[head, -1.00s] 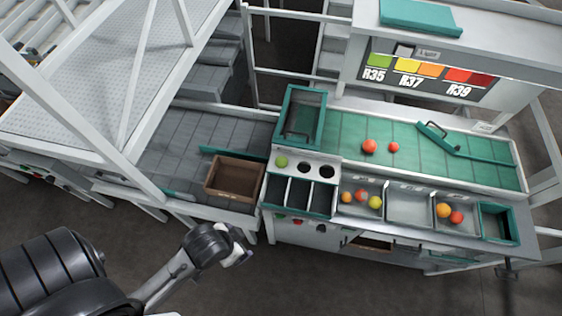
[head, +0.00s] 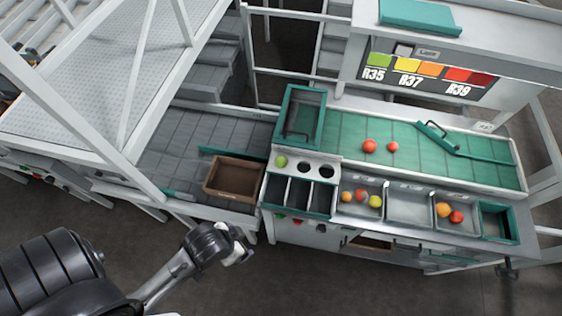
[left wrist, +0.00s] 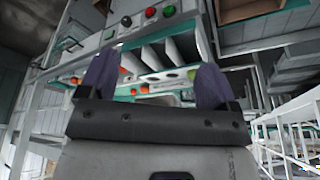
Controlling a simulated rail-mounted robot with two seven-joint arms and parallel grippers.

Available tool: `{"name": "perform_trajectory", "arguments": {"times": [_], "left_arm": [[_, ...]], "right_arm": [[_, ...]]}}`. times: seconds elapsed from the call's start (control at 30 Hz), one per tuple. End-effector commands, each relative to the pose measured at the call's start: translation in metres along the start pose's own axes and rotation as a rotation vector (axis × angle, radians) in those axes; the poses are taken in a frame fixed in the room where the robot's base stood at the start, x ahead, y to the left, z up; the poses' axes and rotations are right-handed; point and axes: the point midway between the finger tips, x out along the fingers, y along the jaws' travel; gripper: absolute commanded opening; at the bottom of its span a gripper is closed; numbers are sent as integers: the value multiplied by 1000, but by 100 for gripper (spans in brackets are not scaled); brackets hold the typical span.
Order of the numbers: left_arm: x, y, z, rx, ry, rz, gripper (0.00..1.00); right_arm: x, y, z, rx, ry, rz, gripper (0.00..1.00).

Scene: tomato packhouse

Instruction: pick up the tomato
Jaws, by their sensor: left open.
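Several tomatoes are in the head view, and I cannot tell which one the task means. A green tomato (head: 281,161) sits at a round hole on the left. Orange, red and yellow tomatoes (head: 376,201) lie in one grey tray, and an orange one (head: 443,210) and a red one (head: 457,217) in another. My left gripper (head: 243,246) is open and empty, in front of the bench; its spread fingers show in the left wrist view (left wrist: 155,88). My right gripper is not in view.
A brown crate (head: 236,178) stands on the grey roller surface left of the sorting bench. A teal arm (head: 465,152) lies across the belt. A colour chart (head: 428,77) hangs behind. The floor before the bench is clear.

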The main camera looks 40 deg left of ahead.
Motion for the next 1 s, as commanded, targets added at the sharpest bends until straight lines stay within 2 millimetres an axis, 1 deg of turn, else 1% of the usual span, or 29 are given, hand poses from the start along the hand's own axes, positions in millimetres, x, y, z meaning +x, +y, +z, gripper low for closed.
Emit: {"name": "perform_trajectory", "arguments": {"times": [0.07,0.17,0.2,0.27,0.3,0.37,0.4,0.6,0.8,0.9,1.0], "left_arm": [[4,-3,-15,1,38,-7,84],[8,-10,-49,8,124,-27,84],[9,-16,-67,16,170,-42,84],[7,-26,-97,33,247,-71,84],[3,-32,-117,49,300,-91,84],[-4,-39,-147,79,379,-121,84],[-10,-42,-165,100,429,-140,84],[-34,-59,-247,217,614,-259,84],[-47,-75,-316,347,686,-361,84],[-46,-87,-343,403,666,-397,84],[-41,-102,-362,439,614,-417,84]], "right_arm": [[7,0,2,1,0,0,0],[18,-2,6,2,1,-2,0],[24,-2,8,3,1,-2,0],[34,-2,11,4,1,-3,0],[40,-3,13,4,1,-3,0],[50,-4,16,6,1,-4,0],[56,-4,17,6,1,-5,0],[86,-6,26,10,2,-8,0],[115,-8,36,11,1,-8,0],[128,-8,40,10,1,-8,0],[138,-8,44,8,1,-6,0]]}}
